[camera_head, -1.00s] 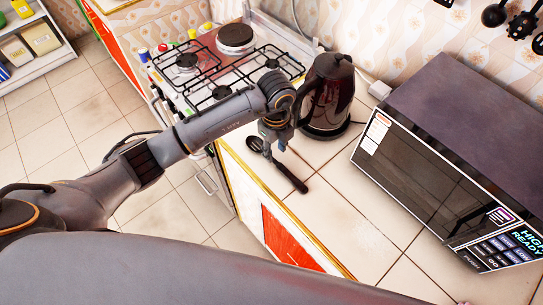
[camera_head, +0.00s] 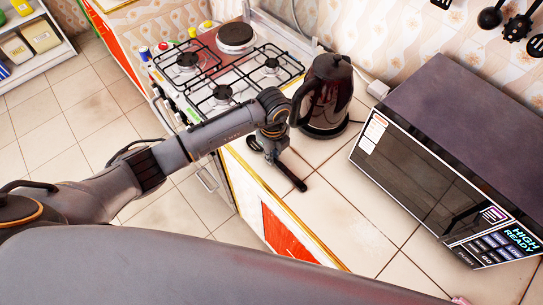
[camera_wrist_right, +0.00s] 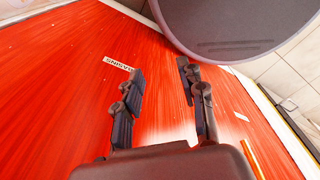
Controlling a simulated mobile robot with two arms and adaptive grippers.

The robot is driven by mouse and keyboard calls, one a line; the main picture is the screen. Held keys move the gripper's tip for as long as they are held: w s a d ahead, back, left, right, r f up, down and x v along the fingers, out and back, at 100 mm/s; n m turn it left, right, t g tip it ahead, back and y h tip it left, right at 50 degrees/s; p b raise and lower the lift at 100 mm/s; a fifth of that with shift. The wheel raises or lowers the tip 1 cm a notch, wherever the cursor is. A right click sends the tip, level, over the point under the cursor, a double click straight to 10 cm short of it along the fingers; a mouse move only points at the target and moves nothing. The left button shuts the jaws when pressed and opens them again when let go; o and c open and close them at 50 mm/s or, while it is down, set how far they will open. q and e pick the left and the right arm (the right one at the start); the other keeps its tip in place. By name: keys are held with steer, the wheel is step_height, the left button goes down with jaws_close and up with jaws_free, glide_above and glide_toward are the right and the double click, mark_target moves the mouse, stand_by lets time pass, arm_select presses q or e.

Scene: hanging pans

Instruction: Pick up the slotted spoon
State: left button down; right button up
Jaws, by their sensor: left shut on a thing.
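The black slotted spoon (camera_head: 293,179) lies along the tiled counter near its front edge, in front of the stove and kettle. Its handle points toward the lower right, and a bit of its head shows left of my gripper. My left gripper (camera_head: 272,157) is over the middle of the spoon, shut on it; its fingers partly hide the spoon. I cannot tell whether the spoon is off the counter. My right gripper (camera_wrist_right: 162,105) is open and empty in the right wrist view, its fingers apart in front of a red cabinet panel.
A dark kettle (camera_head: 330,95) stands just behind and right of the left gripper. A gas stove (camera_head: 222,93) is on the left, a microwave (camera_head: 455,160) on the right. Black utensils (camera_head: 518,27) hang on the wall. The counter (camera_head: 345,215) between spoon and microwave is clear.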

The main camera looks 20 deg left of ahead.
arm_select(q)
steer(key=shift+r, duration=0.1)
steer(key=shift+r+b, duration=0.55)
steer(key=s+a+r+b, duration=0.4)
steer(key=s+a+r, duration=0.2)
steer(key=s+r, duration=0.5)
steer(key=shift+s+r, duration=0.4)
steer(key=shift+s, duration=0.45)
